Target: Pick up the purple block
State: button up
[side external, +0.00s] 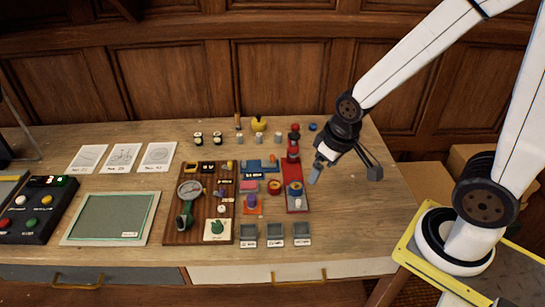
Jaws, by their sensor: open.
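A small purple block (251,201) appears among the coloured pieces near the middle of the table, just right of the brown wooden board. An orange piece lies right at its lower edge; whether the block rests on it is too small to tell. My gripper (343,176) is open, with its fingers spread and nothing visible between them.
A brown board (171,228) with a magnifier-like tool and a red board (303,207) flank the block. Small grey bins (275,241) stand in front, and several small jars behind. A green-topped panel (110,217) and a black button box (40,231) lie left. The table's right side is clear.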

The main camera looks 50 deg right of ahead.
jog(key=shift+c, duration=1.2)
jog(key=m+g+y, duration=0.2)
jog(key=m+y, duration=0.3)
jog(key=m, duration=1.5)
send_near(252, 195)
notch_tip(252, 195, down, 2)
jog(key=a, duration=0.2)
jog(key=shift+x, duration=1.35)
jog(key=shift+d+f, duration=0.15)
jog(key=shift+h, duration=0.3)
jog(key=shift+x, duration=2.55)
jog(key=shift+d, duration=0.15)
jog(key=shift+c, duration=0.2)
